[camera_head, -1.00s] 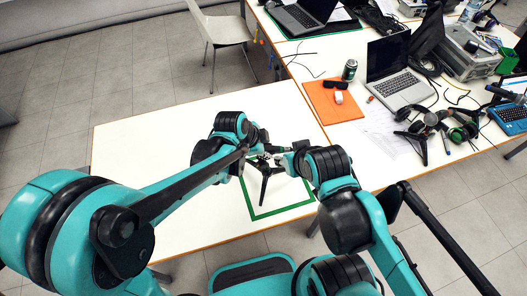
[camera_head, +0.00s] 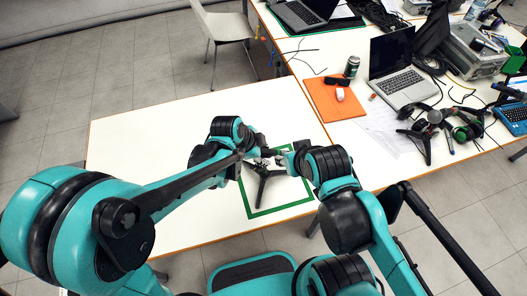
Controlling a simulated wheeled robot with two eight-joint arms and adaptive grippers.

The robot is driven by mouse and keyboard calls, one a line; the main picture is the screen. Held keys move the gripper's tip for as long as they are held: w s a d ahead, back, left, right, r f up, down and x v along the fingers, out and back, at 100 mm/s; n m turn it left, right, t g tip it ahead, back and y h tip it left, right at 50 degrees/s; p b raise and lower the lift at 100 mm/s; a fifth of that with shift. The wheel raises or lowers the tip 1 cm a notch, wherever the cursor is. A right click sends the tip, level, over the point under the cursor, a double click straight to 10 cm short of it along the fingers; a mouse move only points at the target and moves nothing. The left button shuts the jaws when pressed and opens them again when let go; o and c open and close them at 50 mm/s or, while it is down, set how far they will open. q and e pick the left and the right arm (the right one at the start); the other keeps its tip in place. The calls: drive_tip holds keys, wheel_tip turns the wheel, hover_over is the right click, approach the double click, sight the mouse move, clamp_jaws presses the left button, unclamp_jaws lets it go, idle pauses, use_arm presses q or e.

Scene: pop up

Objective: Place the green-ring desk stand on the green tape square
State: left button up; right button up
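A black desk stand with splayed legs (camera_head: 263,180) is inside the green tape square (camera_head: 281,210) on the white table, toward its upper part in the picture. No green ring can be made out on it. My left gripper (camera_head: 258,150) is at the top of the stand, coming from the upper left. My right gripper (camera_head: 279,158) is at the stand's top from the right. Both grippers are small and partly hidden by my arms, so their finger opening and any grip on the stand cannot be told.
The white table (camera_head: 140,140) is clear on the left. On the right stand an orange mat (camera_head: 333,108), a dark can (camera_head: 352,66), a laptop (camera_head: 397,80) and another black stand with headphones (camera_head: 428,138). A white chair (camera_head: 223,25) stands behind.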

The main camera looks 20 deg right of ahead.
use_arm(q)
drive_tip(key=shift+r, duration=0.15)
drive_tip(key=p+v, duration=0.4)
drive_tip(key=v, duration=0.8)
drive_tip(key=s+a+r+n+t+y, duration=0.1)
drive_tip(key=s+a+n+t+y, duration=0.15)
drive_tip(key=a+n, duration=0.55)
drive_tip(key=s+a+r+n+t+y, duration=0.1)
drive_tip(key=s+a+r+n, duration=0.15)
drive_tip(key=a+n, duration=0.45)
drive_tip(key=s+a+r+n+t+y, duration=0.1)
drive_tip(key=s+a+n+y, duration=0.3)
drive_tip(key=a, duration=0.7)
drive_tip(key=shift+w+f+n+h+b, duration=0.2)
drive_tip(key=shift+f+h+b, duration=0.2)
drive_tip(key=shift+f+b, duration=0.5)
drive_tip(key=shift+w+f+n+h+b, duration=0.2)
drive_tip(key=shift+f+h+b, duration=0.25)
drive_tip(key=shift+f+b, duration=0.35)
drive_tip(key=shift+w+f+n+h+b, duration=0.1)
drive_tip(key=shift+w+f+h+b, duration=0.25)
drive_tip(key=shift+f+b, duration=0.55)
